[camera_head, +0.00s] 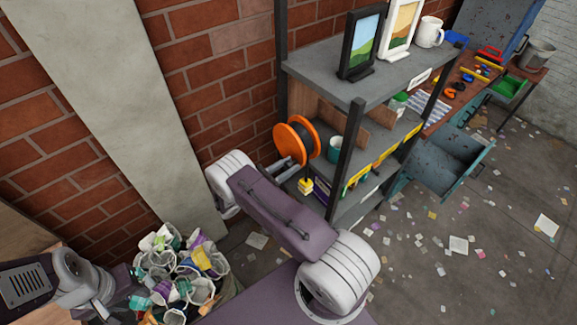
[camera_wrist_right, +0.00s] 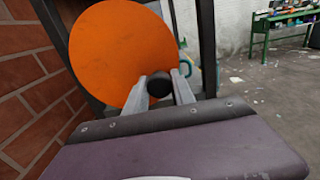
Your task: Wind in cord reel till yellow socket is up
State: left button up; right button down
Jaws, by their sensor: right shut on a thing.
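The cord reel (camera_head: 293,142) has orange discs and a dark drum, and is mounted at the left end of the shelf unit. The yellow socket (camera_head: 305,186) hangs just below the reel, near the lower shelf. My right gripper (camera_head: 290,165) reaches the reel from below. In the right wrist view its two fingers (camera_wrist_right: 159,86) are shut on a black knob (camera_wrist_right: 159,84) in front of the orange disc (camera_wrist_right: 118,52). The socket is not seen in that view.
The grey shelf unit (camera_head: 355,92) holds picture frames and a white mug (camera_head: 430,32) on top, and a teal cup (camera_head: 334,148) beside the reel. A dark post (camera_head: 347,155) stands right of the reel. Crumpled cups (camera_head: 178,268) fill a bin below. A brick wall is close at left.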

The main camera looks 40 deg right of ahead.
dwell(0.5)
jog(key=n, duration=0.1)
jog(key=r+n, duration=0.1)
jog(key=n, duration=0.1)
jog(key=shift+s+r, duration=0.2)
jog(key=shift+s, duration=0.1)
jog(key=c, duration=1.1)
grip_release()
